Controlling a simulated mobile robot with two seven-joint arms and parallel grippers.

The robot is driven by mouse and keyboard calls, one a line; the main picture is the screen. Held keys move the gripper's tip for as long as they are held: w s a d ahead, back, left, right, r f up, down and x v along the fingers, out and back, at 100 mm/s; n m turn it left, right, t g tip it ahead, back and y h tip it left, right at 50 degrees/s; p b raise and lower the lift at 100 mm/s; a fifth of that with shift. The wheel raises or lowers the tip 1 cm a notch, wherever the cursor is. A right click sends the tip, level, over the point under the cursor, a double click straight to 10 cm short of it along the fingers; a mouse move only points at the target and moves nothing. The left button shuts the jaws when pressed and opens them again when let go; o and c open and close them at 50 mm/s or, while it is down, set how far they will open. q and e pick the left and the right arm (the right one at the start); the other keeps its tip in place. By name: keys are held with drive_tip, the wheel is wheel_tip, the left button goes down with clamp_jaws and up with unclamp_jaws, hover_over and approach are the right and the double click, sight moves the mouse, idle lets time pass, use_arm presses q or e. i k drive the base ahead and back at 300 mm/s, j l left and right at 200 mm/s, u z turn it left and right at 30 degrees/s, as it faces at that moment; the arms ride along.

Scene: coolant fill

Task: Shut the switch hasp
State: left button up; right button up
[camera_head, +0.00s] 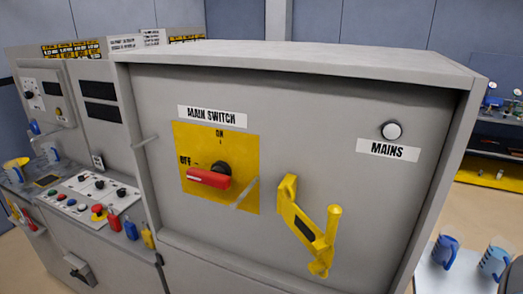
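The main switch has a red handle (209,179) on a yellow plate (240,150), on the front of a grey cabinet. The handle lies level and points left, toward the OFF mark. A thin grey strip (245,193) slants across the plate's lower right corner. A yellow hinged-looking piece (291,209) with a dark patch and an upright knob stands out from the cabinet front, right of the plate and apart from the red handle. I cannot tell for certain which of these two is the hasp. Neither of my grippers shows.
A pale round MAINS lamp (392,131) sits at the cabinet's upper right. On the left are a control panel with buttons (98,209), small red (130,229) and blue items and mugs. The space before the switch looks clear.

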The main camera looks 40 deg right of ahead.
sight(319, 244)
drive_tip(key=k+l, duration=0.3)
drive_tip(key=l, duration=0.15)
drive_tip(key=k+l, duration=0.3)
drive_tip(key=l, duration=0.2)
